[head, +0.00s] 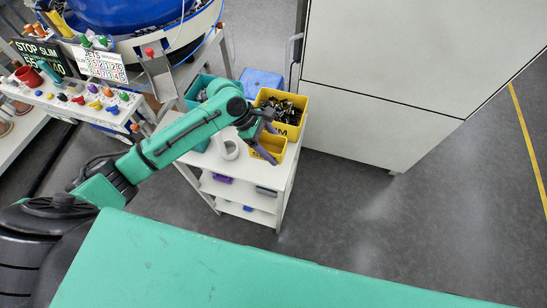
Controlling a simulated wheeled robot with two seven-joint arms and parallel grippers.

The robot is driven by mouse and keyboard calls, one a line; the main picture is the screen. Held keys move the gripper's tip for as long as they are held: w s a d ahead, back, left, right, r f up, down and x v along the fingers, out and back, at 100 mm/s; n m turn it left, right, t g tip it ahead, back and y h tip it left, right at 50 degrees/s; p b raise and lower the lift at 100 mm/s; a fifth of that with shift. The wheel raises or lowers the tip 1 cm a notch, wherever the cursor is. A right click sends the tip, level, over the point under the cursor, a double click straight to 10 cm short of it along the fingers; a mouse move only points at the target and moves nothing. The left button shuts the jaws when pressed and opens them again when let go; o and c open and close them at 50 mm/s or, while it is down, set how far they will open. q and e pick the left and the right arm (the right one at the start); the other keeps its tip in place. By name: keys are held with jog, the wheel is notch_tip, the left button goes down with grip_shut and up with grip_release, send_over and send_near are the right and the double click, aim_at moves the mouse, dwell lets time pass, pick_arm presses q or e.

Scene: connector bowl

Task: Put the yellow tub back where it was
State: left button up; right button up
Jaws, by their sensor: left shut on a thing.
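A small yellow tub (278,145) is at the front right of the white cart's top (207,162). My left gripper (266,148) reaches down to it and is shut on it; its purple finger covers part of the tub. I cannot tell whether the tub touches the cart top. A larger yellow bin (293,130) filled with dark small parts stands just behind it, with dark lettering on its front. My right gripper is not in view.
A white ring-shaped thing (229,150) stands on the cart, left of the tub. A teal bin (196,88) and a blue bin (262,82) are behind. A tall white cabinet (385,75) stands to the right. A workbench (75,105) with small coloured parts is at left.

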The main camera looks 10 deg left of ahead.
pick_arm(q)
notch_tip(320, 180, down, 8)
jog(key=shift+w+r, duration=0.1)
jog(key=shift+r, duration=0.05)
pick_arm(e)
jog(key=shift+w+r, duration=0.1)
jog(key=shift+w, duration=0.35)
pick_arm(q)
jog(key=o, duration=1.3)
jog(key=shift+o, duration=0.2)
jog(key=v, duration=1.2)
jog(key=shift+b, duration=0.45)
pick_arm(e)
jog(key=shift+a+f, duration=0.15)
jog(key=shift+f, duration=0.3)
